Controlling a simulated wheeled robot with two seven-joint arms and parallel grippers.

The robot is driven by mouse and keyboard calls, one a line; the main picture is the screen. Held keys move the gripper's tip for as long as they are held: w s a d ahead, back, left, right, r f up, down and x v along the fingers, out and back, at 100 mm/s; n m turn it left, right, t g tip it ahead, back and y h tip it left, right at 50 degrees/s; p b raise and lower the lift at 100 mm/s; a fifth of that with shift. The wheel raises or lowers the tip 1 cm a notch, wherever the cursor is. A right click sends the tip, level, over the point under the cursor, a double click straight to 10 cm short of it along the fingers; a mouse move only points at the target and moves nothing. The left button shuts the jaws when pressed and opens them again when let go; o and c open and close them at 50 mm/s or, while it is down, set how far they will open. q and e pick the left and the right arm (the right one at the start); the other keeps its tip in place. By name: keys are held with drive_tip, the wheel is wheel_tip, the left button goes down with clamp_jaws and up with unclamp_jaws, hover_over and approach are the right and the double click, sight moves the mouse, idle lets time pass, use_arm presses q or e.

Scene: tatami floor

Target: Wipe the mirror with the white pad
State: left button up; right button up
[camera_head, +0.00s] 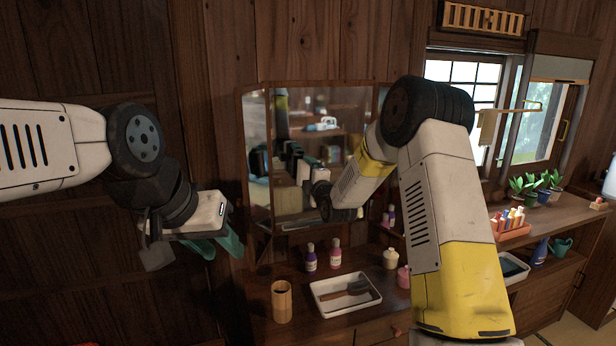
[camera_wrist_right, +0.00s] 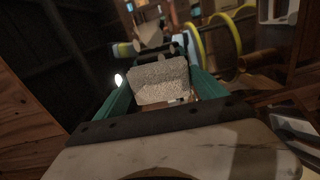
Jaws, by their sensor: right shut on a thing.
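The mirror (camera_head: 345,110) is a wood-framed panel with angled side wings on the dressing table, in the middle of the head view. It shows reflections of the room and my arms. The white pad (camera_wrist_right: 160,82) is a pale speckled block between the teal fingers of my right gripper (camera_wrist_right: 161,72), which is shut on it. In the head view my right arm reaches in front of the mirror, and I cannot tell whether the pad touches the glass. My left gripper (camera_head: 222,246) hangs left of the mirror, empty, with its teal fingers apart.
Below the mirror stand a white tray (camera_head: 335,306) with a dark brush, a wooden cup (camera_head: 282,301), a purple bottle (camera_head: 310,258) and a pink bottle (camera_head: 336,253). A small cream jar (camera_head: 390,259) is beside my right arm. Potted plants (camera_head: 530,190) line the right counter.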

drive_tip(key=shift+x, duration=1)
idle(0.3)
drive_tip(key=w+d, duration=0.2)
drive_tip(key=d, duration=0.5)
idle(0.6)
drive_tip(key=shift+s+a+r, duration=0.1)
drive_tip(key=shift+s+a, duration=0.25)
drive_tip(key=shift+a, duration=0.85)
drive_tip(key=shift+s+a+f, duration=0.1)
drive_tip(key=shift+s+a, duration=0.25)
drive_tip(key=shift+a, duration=0.85)
drive_tip(key=shift+s+a+r, duration=0.1)
drive_tip(key=shift+s+a, duration=0.25)
drive_tip(key=shift+a, duration=0.85)
drive_tip(key=shift+s+d, duration=0.1)
